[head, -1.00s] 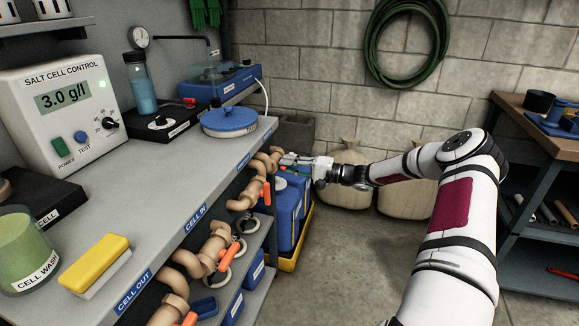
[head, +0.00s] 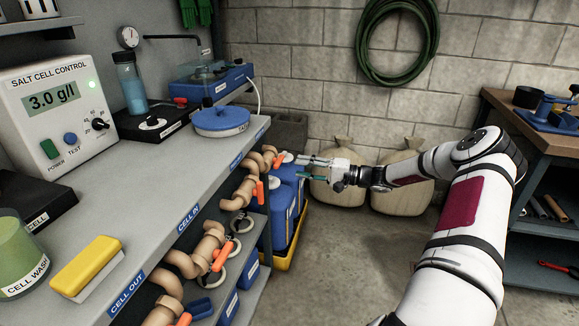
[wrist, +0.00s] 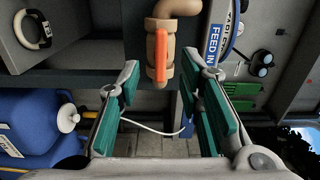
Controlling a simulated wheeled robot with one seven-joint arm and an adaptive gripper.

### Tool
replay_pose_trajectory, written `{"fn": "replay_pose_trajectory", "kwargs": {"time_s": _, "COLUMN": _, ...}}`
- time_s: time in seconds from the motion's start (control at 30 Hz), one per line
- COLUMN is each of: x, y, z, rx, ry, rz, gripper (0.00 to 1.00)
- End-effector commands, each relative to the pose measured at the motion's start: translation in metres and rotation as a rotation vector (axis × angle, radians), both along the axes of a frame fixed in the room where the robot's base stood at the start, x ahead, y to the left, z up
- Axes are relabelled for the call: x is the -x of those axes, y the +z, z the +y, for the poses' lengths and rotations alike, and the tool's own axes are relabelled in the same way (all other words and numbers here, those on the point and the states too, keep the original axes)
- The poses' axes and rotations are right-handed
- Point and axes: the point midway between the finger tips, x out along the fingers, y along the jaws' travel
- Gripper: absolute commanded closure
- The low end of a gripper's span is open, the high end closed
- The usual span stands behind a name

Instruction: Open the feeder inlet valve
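The feeder inlet valve is a tan pipe fitting with an orange lever (wrist: 161,57), beside a blue "FEED IN" label (wrist: 213,42) in the wrist view. The lever lies along the pipe in that picture. In the head view, the orange lever (head: 279,159) at the far end of the bench's pipe row seems to be the same one. My gripper (head: 303,168) is just right of it, with a visible gap. In the wrist view my gripper (wrist: 160,76) is open, its teal pads either side of the lever's line. Nothing is between the pads.
Nearer orange levers, such as this lever (head: 259,191), line the bench front. Blue containers (head: 284,205) stand in a yellow tray (head: 296,243) below my gripper. The floor (head: 340,260) between bench and right-hand workbench is clear.

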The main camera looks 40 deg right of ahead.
Motion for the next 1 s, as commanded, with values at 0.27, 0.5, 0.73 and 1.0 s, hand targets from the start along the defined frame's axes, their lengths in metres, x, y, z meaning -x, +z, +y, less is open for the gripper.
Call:
{"fn": "replay_pose_trajectory", "kwargs": {"time_s": 0.27, "x": 0.032, "y": 0.000, "z": -0.025, "rx": 0.000, "ry": 0.000, "rz": 0.000, "gripper": 0.67}}
{"fn": "replay_pose_trajectory", "kwargs": {"time_s": 0.5, "x": 0.038, "y": -0.001, "z": -0.029, "rx": 0.000, "ry": 0.000, "rz": 0.001, "gripper": 0.67}}
{"fn": "replay_pose_trajectory", "kwargs": {"time_s": 0.73, "x": 0.038, "y": -0.001, "z": -0.029, "rx": 0.000, "ry": 0.000, "rz": 0.001, "gripper": 0.67}}
{"fn": "replay_pose_trajectory", "kwargs": {"time_s": 1.0, "x": 0.037, "y": 0.001, "z": -0.026, "rx": 0.004, "ry": 0.008, "rz": 0.003, "gripper": 0.67}}
